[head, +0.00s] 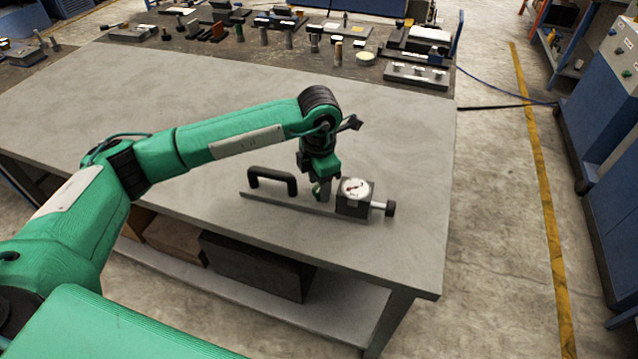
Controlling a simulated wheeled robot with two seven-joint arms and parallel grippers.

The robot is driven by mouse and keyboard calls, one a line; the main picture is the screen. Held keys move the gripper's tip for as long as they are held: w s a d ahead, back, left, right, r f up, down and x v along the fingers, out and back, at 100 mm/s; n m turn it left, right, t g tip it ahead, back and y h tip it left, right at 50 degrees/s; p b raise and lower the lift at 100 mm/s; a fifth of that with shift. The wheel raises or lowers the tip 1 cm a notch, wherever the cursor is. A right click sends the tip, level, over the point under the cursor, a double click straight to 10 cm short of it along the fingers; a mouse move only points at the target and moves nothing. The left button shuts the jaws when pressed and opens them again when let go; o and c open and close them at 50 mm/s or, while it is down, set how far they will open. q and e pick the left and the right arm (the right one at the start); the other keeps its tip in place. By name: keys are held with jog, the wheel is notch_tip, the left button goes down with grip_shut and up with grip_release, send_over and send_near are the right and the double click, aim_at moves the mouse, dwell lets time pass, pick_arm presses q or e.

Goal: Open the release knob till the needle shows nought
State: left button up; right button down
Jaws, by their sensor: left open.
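A device on a flat metal base bar (262,200) lies on the grey table. It has a black arched handle (272,177) at its left end and a dark block at its right end. A white round gauge (354,188) with a red mark tops the block; its needle reading is too small to tell. A black knob (390,208) on a short silver shaft sticks out from the block's right side. My left gripper (321,193) points down, open, just left of the gauge block, between it and the handle. It partly hides the bar. My right gripper is not in view.
The grey table (230,110) is clear around the device, with its right edge not far beyond the knob. Tools and parts crowd a dark bench top behind, including a metal block (416,76). Boxes (258,266) sit on the shelf below.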

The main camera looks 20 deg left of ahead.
pick_arm(q)
notch_tip(320, 180, up, 13)
jog(key=b, duration=0.1)
jog(key=shift+b, duration=0.4)
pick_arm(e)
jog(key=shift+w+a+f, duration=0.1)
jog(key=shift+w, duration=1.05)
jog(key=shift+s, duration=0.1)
pick_arm(q)
jog(key=shift+s, duration=0.1)
